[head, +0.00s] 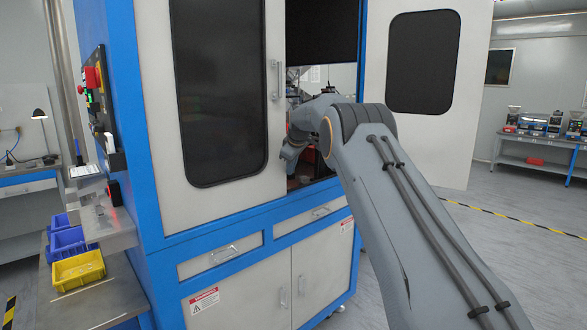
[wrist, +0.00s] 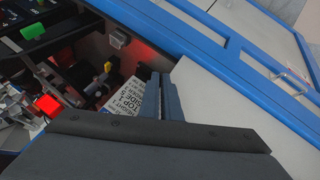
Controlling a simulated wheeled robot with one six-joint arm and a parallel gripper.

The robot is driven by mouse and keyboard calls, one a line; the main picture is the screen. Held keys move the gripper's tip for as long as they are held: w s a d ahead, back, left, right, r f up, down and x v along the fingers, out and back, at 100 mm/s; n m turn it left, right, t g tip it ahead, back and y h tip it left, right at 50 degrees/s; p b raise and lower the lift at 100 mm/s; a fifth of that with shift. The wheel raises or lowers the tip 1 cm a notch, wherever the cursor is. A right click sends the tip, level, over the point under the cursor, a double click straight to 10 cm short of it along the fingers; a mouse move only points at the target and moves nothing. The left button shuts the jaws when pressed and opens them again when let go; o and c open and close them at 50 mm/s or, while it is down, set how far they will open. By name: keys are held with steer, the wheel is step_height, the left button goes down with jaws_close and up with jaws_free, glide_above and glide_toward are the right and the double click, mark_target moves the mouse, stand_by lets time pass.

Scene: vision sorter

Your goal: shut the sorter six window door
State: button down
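The sorter is a blue and white cabinet. Its left door (head: 145,60) has a dark window (head: 222,90) and a vertical handle (head: 275,80), and lies at or near its frame. The right door (head: 474,70), also with a dark window (head: 423,62), stands swung wide out to the right. Which one is the six window door I cannot tell. My gripper (head: 290,157) is at the lower right edge of the left door, by the opening. In the wrist view its fingers (wrist: 162,96) are beside a white panel (wrist: 225,110); whether they grip it is unclear.
Inside the opening are machine parts, a red light (wrist: 47,105) and a printed label (wrist: 126,98). A blue sill (wrist: 190,45) runs below it, above drawers with handles (head: 222,251). Yellow bin (head: 78,270) stands at left. Floor at right is free.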

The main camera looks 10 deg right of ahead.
steer(key=shift+w+a+r, duration=0.15)
steer(key=shift+a, duration=0.2)
steer(key=shift+w+a+r, duration=0.1)
steer(key=shift+a, duration=0.25)
steer(key=s+d+r+b, duration=0.1)
steer(key=s+d+r, duration=0.55)
steer(key=d, duration=0.25)
steer(key=s+a+f+m+g, duration=0.2)
steer(key=s+f, duration=0.5)
steer(key=s, duration=1.2)
steer(key=s+a+f+m+g, duration=0.2)
steer(key=s+f, duration=0.6)
steer(key=s, duration=1)
steer(key=s+a+f+m+g, duration=0.2)
steer(key=s+a+f+m, duration=0.3)
steer(key=s, duration=1.4)
step_height(320, 180, down, 4)
steer(key=shift+s+a+r+g, duration=0.25)
steer(key=shift+s+a+g, duration=0.05)
steer(key=shift+a, duration=0.3)
